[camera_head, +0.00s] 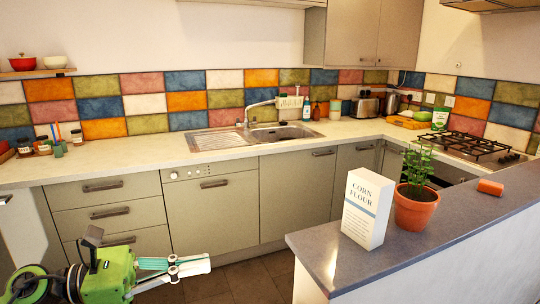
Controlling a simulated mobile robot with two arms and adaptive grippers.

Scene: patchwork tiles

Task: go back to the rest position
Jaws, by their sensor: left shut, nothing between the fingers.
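My left gripper (204,265) shows at the lower left, on a green and black arm that comes in from the left edge. Its fingers are shut with nothing between them and point right, in front of the grey lower cabinets (210,205). It is apart from the peninsula counter. My right gripper is not in view.
A peninsula counter (325,265) at the right bears a white corn flour box (366,210), a potted plant (415,208) and an orange cylinder-like object (490,187). The back worktop (100,163) has a sink (283,132) and a hob (470,147). Floor shows between the cabinets and the peninsula.

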